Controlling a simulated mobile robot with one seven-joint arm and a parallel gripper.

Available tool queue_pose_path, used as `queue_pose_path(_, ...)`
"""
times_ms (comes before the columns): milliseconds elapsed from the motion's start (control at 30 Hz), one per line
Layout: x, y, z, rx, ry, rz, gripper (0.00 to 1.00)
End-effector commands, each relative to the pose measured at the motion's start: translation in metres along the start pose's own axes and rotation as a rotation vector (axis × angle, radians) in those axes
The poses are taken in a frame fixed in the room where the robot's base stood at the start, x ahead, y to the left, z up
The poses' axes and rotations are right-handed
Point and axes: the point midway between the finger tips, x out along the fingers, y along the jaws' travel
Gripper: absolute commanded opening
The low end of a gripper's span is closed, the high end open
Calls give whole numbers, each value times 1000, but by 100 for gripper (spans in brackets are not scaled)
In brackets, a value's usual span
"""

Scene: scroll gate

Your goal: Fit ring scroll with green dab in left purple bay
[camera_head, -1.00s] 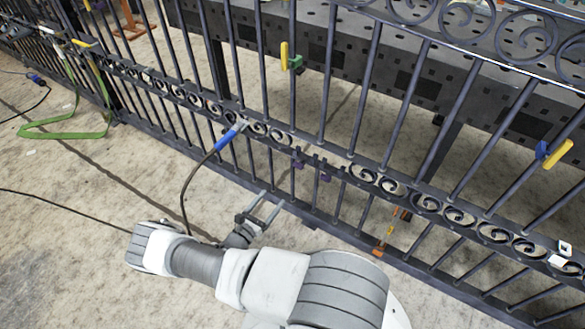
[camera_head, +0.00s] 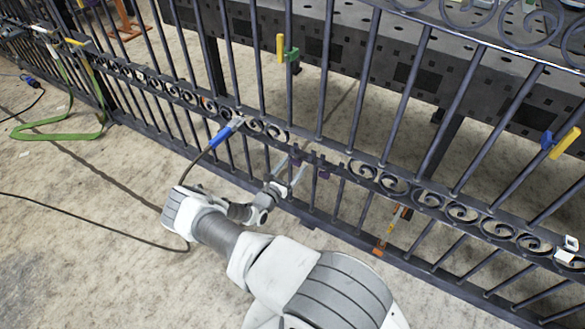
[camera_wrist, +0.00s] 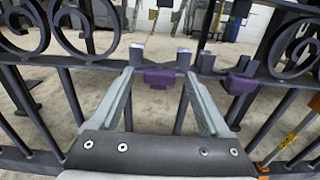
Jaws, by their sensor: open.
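My gripper (camera_head: 292,174) is open at the gate's lower scroll band, with nothing seen between its fingers. In the wrist view my gripper (camera_wrist: 161,76) has its fingertips on either side of the left purple piece (camera_wrist: 160,79), which sits under a gap between two short grey posts. The left purple piece also shows in the head view (camera_head: 296,158), partly behind the fingers. A right purple piece (camera_wrist: 238,85) marks the neighbouring gap, also visible in the head view (camera_head: 324,173). No loose ring scroll with a green dab can be made out.
Fixed dark scrolls (camera_wrist: 300,45) flank the gaps on the gate. A blue-handled tool (camera_head: 227,132) rests on the band to the left, and an orange clamp (camera_head: 392,232) hangs lower right. A perforated dark table (camera_head: 400,75) stands behind the gate.

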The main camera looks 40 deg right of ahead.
Motion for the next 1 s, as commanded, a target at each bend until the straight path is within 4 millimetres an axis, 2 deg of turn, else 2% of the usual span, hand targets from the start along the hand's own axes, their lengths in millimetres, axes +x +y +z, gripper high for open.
queue_pose_path(200,0,0,0,0,0,0,80)
queue_pose_path(633,0,0,0,1,0,0,3)
queue_pose_path(667,0,0,0,1,0,0,0)
queue_pose_path(1000,0,0,0,0,0,-1,0)
